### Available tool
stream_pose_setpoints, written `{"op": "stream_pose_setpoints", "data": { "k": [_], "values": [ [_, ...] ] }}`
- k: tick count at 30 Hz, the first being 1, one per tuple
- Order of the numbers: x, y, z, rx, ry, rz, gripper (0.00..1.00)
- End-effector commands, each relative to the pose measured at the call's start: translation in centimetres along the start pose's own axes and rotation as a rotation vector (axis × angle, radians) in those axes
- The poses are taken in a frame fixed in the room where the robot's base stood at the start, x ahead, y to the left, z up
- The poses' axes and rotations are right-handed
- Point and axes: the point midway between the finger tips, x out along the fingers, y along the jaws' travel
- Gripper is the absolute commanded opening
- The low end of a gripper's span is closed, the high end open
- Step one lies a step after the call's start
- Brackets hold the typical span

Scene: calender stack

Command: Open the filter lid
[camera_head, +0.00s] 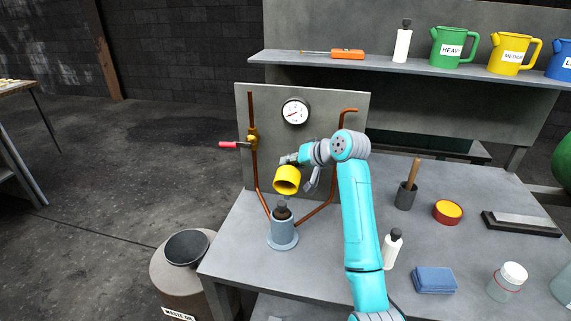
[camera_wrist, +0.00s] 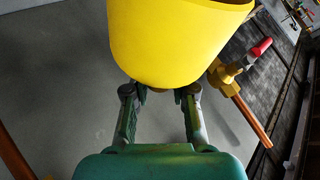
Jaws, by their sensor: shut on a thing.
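The yellow cup-shaped filter lid (camera_head: 286,180) is in my gripper (camera_head: 302,168), held tilted in the air above the filter body and apart from it. In the wrist view the yellow lid (camera_wrist: 178,40) fills the top middle, and my gripper's two fingers (camera_wrist: 160,92) are shut on its near side. The grey filter body (camera_head: 283,232) stands upright on the bench below, open at the top, with a dark filter element (camera_head: 282,212) showing in its mouth. The lid's inside is mostly hidden.
A back panel carries a gauge (camera_head: 295,111), copper pipes (camera_head: 318,211) and a valve with a red handle (camera_head: 235,144). A white bottle (camera_head: 393,248), blue cloth (camera_head: 434,280) and red-yellow tin (camera_head: 447,212) stand right of my arm. A waste drum (camera_head: 172,285) stands left of the bench.

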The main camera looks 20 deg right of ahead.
Motion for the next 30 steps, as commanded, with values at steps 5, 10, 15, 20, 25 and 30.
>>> {"op": "stream_pose_setpoints", "data": {
  "k": [5, 10, 15, 20, 25, 30],
  "values": [
    [0.13, 0.87, -0.01, 0.004, -0.004, 0.007, 0.00],
    [0.16, 1.00, 0.00, 0.004, -0.004, 0.007, 0.00],
    [0.18, 1.04, 0.04, 0.005, -0.005, 0.008, 0.00],
    [0.18, 1.03, 0.05, 0.005, -0.005, 0.008, 0.47],
    [0.13, 0.84, -0.04, 0.003, -0.003, 0.005, 0.48],
    [0.03, 0.66, -0.18, 0.002, -0.002, 0.004, 0.48]
  ]
}}
